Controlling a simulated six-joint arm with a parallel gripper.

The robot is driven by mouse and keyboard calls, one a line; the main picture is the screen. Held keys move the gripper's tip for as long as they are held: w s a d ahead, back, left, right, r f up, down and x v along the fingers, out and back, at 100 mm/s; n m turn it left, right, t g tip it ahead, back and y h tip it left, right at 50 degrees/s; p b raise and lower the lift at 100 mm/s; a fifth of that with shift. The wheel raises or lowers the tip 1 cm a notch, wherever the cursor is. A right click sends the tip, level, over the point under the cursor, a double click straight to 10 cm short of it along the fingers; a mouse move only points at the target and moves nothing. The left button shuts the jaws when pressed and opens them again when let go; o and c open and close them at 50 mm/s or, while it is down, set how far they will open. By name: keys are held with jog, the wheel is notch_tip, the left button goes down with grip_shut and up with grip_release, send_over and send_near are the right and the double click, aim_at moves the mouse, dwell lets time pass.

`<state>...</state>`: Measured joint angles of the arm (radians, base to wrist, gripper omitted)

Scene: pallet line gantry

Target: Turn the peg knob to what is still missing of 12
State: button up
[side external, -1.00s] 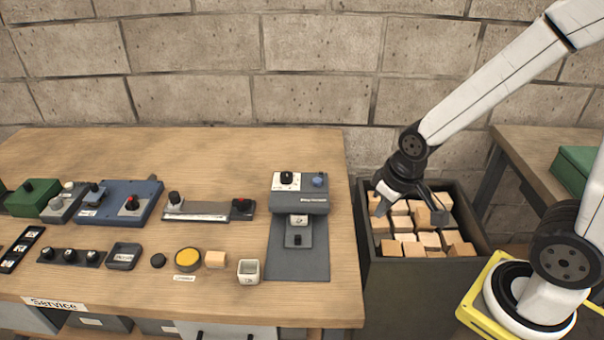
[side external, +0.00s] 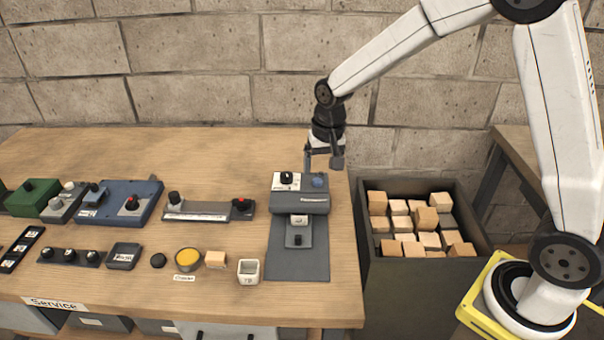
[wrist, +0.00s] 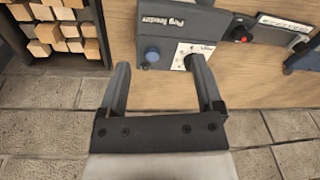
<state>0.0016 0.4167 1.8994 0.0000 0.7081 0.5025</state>
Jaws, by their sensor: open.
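The knob (wrist: 191,62) also shows in the wrist view, close to one fingertip; the dial marks are too small to read. My gripper (side external: 322,162) is open and empty, above and just behind the device. In the wrist view my gripper (wrist: 157,63) has its fingers apart, pointing towards the device.
A dark bin (side external: 415,268) of wooden blocks stands right of the table. A white square cup (side external: 248,272), a wooden block (side external: 215,259) and a yellow button (side external: 187,257) lie left of the device. Other panels fill the left. The table's back strip is clear.

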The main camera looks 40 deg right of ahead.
aim_at(286, 174)
jog(key=shift+w+f+m+g, duration=0.3)
jog(key=shift+w+m, duration=0.7)
jog(key=shift+w, duration=1.1)
jog(key=shift+w+f+m+g, duration=0.2)
jog(key=shift+w+m, duration=0.8)
jog(key=shift+w, duration=1.1)
jog(key=shift+w+f+m+g, duration=0.3)
jog(key=shift+w+m, duration=0.7)
jog(key=shift+w, duration=1.1)
jog(key=shift+f, duration=0.2)
jog(key=shift+f, duration=3.75)
grip_shut()
